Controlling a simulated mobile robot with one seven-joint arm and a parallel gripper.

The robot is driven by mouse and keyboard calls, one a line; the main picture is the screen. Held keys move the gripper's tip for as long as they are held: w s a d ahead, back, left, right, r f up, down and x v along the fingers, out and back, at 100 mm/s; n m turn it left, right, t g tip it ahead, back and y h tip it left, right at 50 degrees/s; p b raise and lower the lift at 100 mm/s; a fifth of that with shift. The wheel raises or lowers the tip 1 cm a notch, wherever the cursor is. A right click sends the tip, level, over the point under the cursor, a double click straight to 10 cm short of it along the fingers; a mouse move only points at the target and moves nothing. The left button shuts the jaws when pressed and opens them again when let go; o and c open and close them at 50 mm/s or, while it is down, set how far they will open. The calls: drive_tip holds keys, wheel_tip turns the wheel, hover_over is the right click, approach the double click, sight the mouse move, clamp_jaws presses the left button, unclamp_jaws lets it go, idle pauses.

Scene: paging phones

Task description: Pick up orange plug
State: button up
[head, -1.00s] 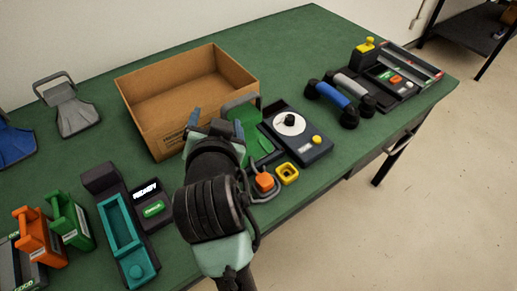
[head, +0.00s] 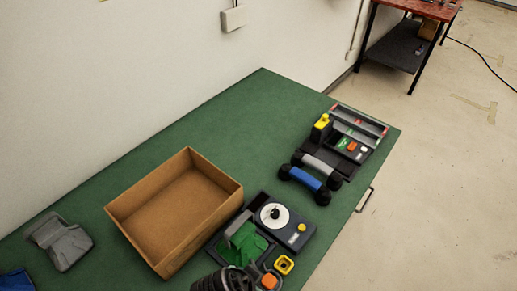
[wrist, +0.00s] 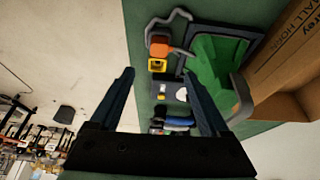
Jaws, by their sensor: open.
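The orange plug (head: 269,282) is at the bottom edge of the head view, just beside a yellow square socket (head: 284,265). In the wrist view the orange plug (wrist: 159,45) lies beyond my fingertips, next to the yellow socket (wrist: 157,65), with a grey cord or loop beside it. My gripper (wrist: 159,74) is open, its two dark fingers apart with nothing between them. The plug appears roughly in line with the gap, beyond the tips. In the head view only part of my dark arm shows at the bottom; the fingers are not visible there.
A green holder (head: 243,246) and a dial box (head: 281,226) stand close to the plug. An open cardboard box (head: 112,212) is to the left. Blue and grey handsets (head: 306,179) lie farther right. The back of the green table (head: 262,95) is clear.

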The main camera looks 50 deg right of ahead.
hover_over(269, 281)
drive_tip(key=a, duration=0.2)
drive_tip(key=f, duration=0.7)
drive_tip(key=shift+s+p, duration=0.25)
drive_tip(key=shift+p, duration=0.1)
drive_tip(key=shift+x, duration=2.3)
drive_tip(key=shift+w, duration=0.15)
clamp_jaws()
